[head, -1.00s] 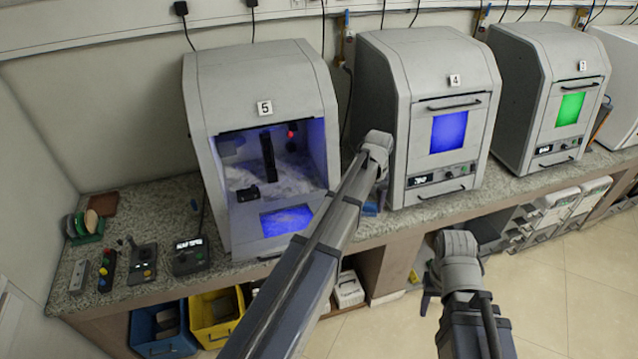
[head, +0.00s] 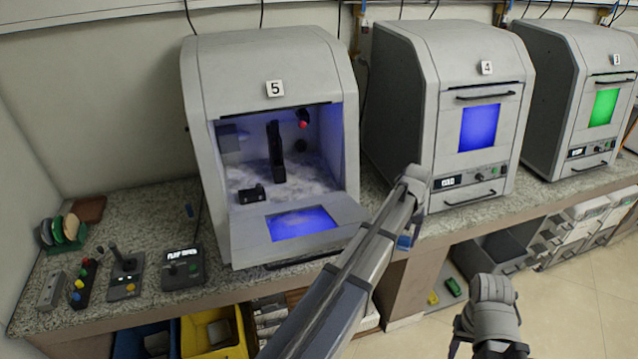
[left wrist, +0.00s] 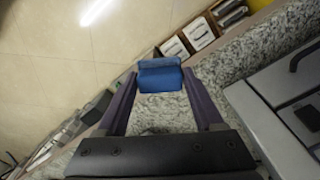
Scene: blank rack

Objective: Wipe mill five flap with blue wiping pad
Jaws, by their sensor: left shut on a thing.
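Mill five (head: 275,60) stands at the left of the counter, marked 5. Its flap (head: 300,223) is folded down and open, with a blue-lit window; the powdery chamber shows behind it. My left gripper (head: 408,232) is to the right of the flap, apart from it, mostly hidden behind my own wrist. It is shut on the blue wiping pad (left wrist: 160,75), which sits between the fingertips in the left wrist view; a bit of the pad shows in the head view (head: 405,243). My right gripper (head: 460,345) is low at the right, largely hidden by its wrist.
Mill four (head: 450,60) stands closed to the right, with another closed mill beyond it. Control boxes (head: 183,268) and a rack of coloured discs (head: 65,230) are on the counter at left. A yellow bin (head: 212,335) is below.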

